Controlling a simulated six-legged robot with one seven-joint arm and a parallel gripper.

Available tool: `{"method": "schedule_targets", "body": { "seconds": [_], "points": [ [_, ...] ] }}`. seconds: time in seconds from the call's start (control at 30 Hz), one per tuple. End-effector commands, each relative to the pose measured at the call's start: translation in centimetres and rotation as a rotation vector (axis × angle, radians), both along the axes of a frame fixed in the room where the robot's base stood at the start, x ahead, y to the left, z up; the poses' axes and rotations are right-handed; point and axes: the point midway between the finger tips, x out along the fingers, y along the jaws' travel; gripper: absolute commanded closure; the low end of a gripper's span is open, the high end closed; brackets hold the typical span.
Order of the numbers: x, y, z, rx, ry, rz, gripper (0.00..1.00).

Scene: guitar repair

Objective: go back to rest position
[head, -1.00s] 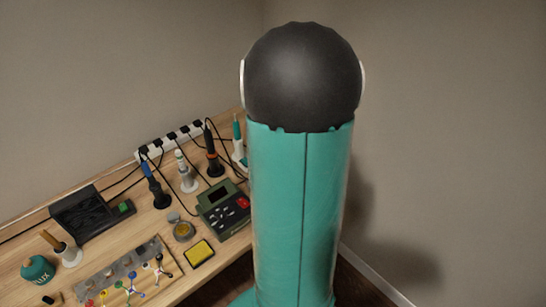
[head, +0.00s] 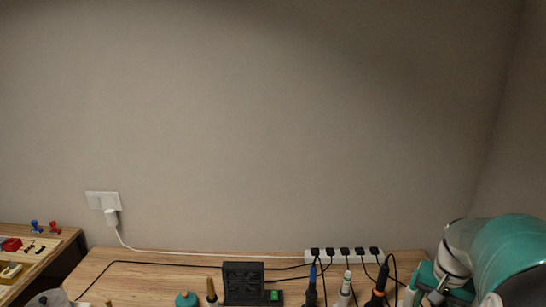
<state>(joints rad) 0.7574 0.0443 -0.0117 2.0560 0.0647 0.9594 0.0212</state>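My gripper is not clearly visible in the head view. A teal and white part of my arm fills the lower right corner, over the right end of the wooden workbench (head: 160,268). Whether the gripper is open or shut does not show.
The bench stands along a bare wall. On it are a black fan box (head: 243,283), a power strip (head: 345,255), several upright soldering tools including an orange and black one (head: 380,285), and a teal flux bottle (head: 186,299). A wall socket (head: 103,201) feeds a white cable. A second table (head: 62,243) is at left.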

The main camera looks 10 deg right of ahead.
Motion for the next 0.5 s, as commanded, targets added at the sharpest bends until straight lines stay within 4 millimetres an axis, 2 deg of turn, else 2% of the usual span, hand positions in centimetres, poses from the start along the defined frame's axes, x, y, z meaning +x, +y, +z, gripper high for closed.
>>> {"method": "schedule_targets", "body": {
  "seconds": [0.03,0.23,0.37,0.5],
  "points": [
    [0.8,2.8,1.5,-0.026,-0.024,0.065,0.52],
    [1.4,12.4,5.3,-0.104,-0.11,0.292,0.52],
    [0.4,18.2,7.0,-0.146,-0.172,0.437,0.52],
    [-1.6,23.6,8.1,-0.183,-0.248,0.589,0.52]
  ]
}}
